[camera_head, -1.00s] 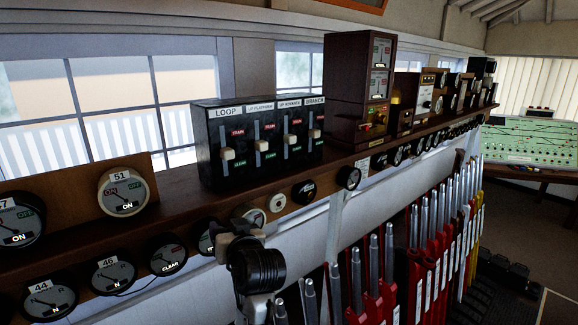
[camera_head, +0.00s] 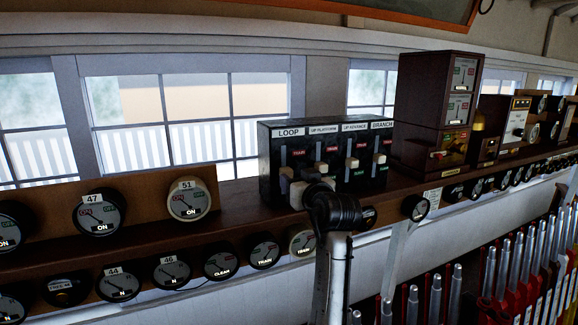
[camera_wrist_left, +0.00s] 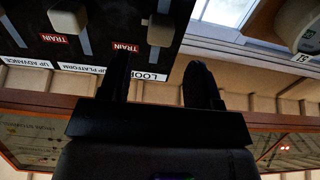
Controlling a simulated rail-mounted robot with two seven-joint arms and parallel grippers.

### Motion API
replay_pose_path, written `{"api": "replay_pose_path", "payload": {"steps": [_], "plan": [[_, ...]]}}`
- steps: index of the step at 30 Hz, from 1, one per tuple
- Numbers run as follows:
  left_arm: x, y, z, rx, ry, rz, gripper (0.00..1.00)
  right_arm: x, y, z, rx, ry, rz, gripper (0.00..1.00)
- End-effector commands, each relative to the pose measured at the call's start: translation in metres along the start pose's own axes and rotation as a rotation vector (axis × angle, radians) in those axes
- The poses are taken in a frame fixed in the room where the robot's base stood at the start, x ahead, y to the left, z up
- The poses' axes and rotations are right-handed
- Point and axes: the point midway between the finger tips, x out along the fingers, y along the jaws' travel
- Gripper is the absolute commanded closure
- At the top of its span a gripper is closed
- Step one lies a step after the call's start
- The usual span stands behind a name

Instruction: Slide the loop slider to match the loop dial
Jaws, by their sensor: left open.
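The loop slider's pale knob (camera_head: 286,172) is on the left column of a black box (camera_head: 275,211), under the LOOP label (camera_head: 289,132). It sits around the lower half of its slot. In the left wrist view the loop knob (camera_wrist_left: 160,30) appears upside down, beyond the fingertips. My left gripper (camera_head: 301,188) is in front of the box's lower left and partly covers it. In the wrist view its fingers (camera_wrist_left: 160,65) are open with nothing between them. No dial is legibly marked loop; dials below the shelf include one reading TRAIN (camera_head: 264,250) and one reading CLEAR (camera_head: 222,260).
Neighbouring sliders stand close by, including the up platform knob (camera_head: 320,169) and the branch knob (camera_head: 381,158). Dial 51 (camera_head: 189,200) is left of the box on the shelf. A brown instrument (camera_head: 436,100) stands to the right. Metal levers (camera_head: 510,265) rise at lower right.

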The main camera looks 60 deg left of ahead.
Motion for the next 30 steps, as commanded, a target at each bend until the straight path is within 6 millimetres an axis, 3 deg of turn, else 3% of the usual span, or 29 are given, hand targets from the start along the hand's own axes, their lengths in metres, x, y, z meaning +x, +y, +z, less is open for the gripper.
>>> {"api": "replay_pose_path", "payload": {"steps": [6,12,26,30], "plan": [[0.035,0.0,-0.003,0.001,-0.001,-0.001,0.43,-0.018,0.001,-0.006,-0.002,0.0,0.002,0.57],[0.053,0.0,-0.001,0.001,-0.001,0.0,0.43,-0.025,0.003,-0.008,-0.007,-0.001,0.006,0.57],[0.06,0.0,0.001,-0.001,0.0,0.001,0.43,-0.026,0.003,-0.008,-0.007,0.0,0.007,0.57],[0.06,0.0,0.001,-0.001,0.0,0.001,0.55,-0.026,0.003,-0.009,-0.005,0.001,0.005,0.57]]}}
